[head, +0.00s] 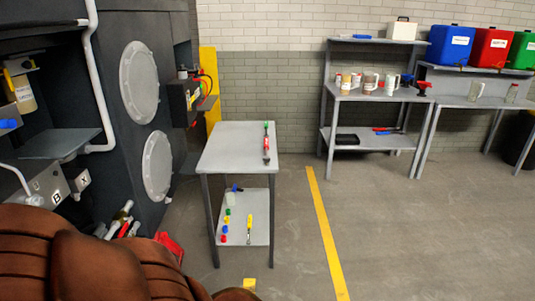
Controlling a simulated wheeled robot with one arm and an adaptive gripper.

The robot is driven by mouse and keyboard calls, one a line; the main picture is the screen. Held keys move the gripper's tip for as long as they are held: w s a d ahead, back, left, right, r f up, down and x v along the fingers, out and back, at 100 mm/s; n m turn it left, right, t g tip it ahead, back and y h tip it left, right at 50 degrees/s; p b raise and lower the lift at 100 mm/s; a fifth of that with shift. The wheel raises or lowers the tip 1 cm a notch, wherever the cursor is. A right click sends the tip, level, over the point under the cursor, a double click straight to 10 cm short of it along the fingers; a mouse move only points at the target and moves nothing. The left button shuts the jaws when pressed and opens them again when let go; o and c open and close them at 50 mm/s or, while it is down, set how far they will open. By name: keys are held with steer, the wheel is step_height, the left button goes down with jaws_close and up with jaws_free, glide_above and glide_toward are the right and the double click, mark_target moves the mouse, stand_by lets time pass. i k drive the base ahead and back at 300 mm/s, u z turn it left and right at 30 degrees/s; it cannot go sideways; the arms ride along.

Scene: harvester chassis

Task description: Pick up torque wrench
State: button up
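A long, thin tool with red and dark parts (266,143) lies on the top of a small grey table (228,150) near the middle of the head view. It lies lengthwise near the table's right edge and looks like the torque wrench, but it is too small to be sure. On the table's lower shelf lies a tool with a yellow end (249,228), whose kind I cannot tell. My gripper is not in view.
Several small coloured pieces (225,228) are on the lower shelf. A dark machine (105,150) stands left of the table. A grey shelf unit (365,140) with cups and tools stands at the back right. Open floor (410,240) lies right of the yellow line (325,230).

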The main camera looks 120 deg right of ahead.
mark_target(266, 159)
steer(key=z, duration=4.2)
